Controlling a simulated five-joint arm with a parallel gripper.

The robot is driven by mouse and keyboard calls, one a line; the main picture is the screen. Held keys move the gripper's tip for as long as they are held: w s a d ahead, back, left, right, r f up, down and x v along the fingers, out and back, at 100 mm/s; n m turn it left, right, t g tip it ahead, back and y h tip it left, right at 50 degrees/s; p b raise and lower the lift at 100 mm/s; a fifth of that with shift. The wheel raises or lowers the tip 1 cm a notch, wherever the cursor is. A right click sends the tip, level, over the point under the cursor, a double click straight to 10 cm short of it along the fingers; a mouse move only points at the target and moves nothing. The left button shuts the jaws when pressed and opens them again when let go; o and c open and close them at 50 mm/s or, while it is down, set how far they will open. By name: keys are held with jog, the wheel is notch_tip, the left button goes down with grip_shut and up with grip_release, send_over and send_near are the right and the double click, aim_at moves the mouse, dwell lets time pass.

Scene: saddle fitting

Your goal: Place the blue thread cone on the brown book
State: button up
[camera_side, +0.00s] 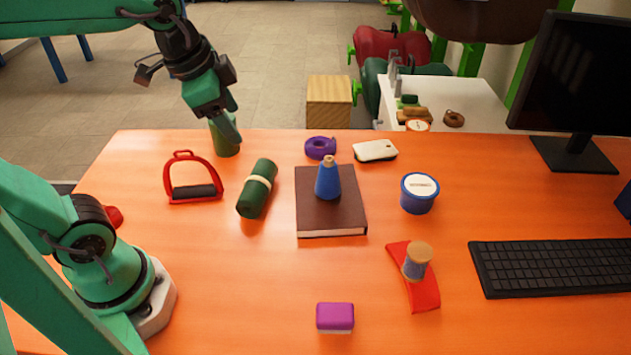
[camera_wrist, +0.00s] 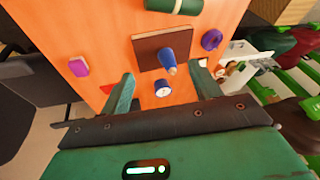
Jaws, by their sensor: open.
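The blue thread cone (camera_side: 328,182) stands upright on the brown book (camera_side: 345,217), towards its back part. In the wrist view the cone (camera_wrist: 172,62) also shows on the book (camera_wrist: 147,48), seen from above. My gripper (camera_side: 229,128) is up and to the left of the book, near the table's back edge, apart from the cone. In the wrist view its two fingers (camera_wrist: 163,72) are spread wide with nothing held between them.
A blue tub (camera_side: 417,198), spool (camera_side: 416,262) and keyboard (camera_side: 555,267) are right; a purple eraser (camera_side: 335,316) is in front.

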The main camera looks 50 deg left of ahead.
jog(key=shift+s+a+f+n+t, duration=0.2)
jog(key=shift+s+f+n, duration=0.1)
jog(key=shift+s+n, duration=0.65)
jog(key=shift+s+a+f+n+t, duration=0.1)
jog(key=shift+s+f+n+t, duration=0.2)
jog(key=shift+s+n, duration=0.7)
jog(key=shift+s+a+f+n+t, duration=0.15)
jog(key=shift+s+f+n, duration=0.35)
jog(key=shift+n, duration=0.75)
